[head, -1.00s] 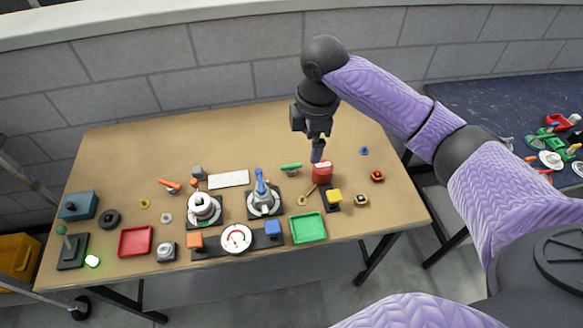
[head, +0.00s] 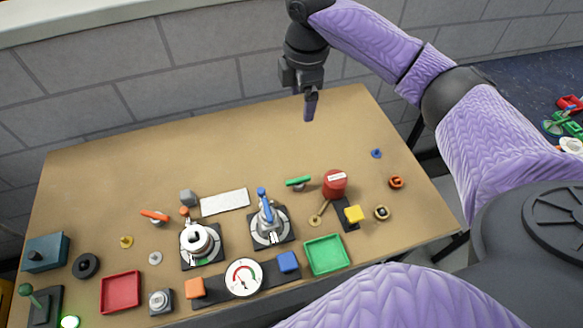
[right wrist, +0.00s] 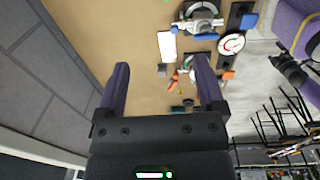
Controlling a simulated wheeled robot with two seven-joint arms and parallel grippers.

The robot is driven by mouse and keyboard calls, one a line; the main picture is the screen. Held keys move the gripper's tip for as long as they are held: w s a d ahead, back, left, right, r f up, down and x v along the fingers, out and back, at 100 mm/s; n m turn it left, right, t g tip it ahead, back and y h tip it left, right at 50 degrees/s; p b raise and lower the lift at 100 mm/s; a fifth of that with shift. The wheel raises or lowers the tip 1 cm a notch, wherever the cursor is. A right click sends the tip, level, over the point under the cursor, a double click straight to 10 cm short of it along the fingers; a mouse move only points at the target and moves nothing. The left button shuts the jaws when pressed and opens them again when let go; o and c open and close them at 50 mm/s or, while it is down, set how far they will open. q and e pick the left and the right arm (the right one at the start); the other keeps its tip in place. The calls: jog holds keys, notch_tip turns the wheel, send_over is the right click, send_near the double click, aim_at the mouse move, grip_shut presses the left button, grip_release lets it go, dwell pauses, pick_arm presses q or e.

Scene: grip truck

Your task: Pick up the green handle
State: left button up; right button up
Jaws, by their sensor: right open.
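The green handle (head: 298,181) is a short green bar on a small grey stem. It stands on the brown table (head: 110,185), left of a red cylinder and right of a white plate. My right gripper (head: 310,106) is above the far part of the table, up and slightly right of the handle in the head view, and apart from it. In the right wrist view my right gripper (right wrist: 162,78) has its two purple fingers spread with nothing between them. My left gripper is not in view.
The red cylinder (head: 335,184) stands close beside the handle. A blue-handled valve (head: 268,222), the white plate (head: 225,202) and a green tray (head: 327,255) are near. A pressure gauge (head: 244,277) is at the front. The table's far part is clear.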

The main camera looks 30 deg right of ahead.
jog(key=b, duration=1.5)
send_over(298, 179)
jog(key=shift+g, duration=0.3)
notch_tip(298, 179, down, 19)
jog(key=shift+r, duration=0.15)
jog(key=shift+f+b, duration=0.3)
notch_tip(298, 179, down, 9)
jog(key=b, duration=0.4)
jog(key=shift+f, duration=0.15)
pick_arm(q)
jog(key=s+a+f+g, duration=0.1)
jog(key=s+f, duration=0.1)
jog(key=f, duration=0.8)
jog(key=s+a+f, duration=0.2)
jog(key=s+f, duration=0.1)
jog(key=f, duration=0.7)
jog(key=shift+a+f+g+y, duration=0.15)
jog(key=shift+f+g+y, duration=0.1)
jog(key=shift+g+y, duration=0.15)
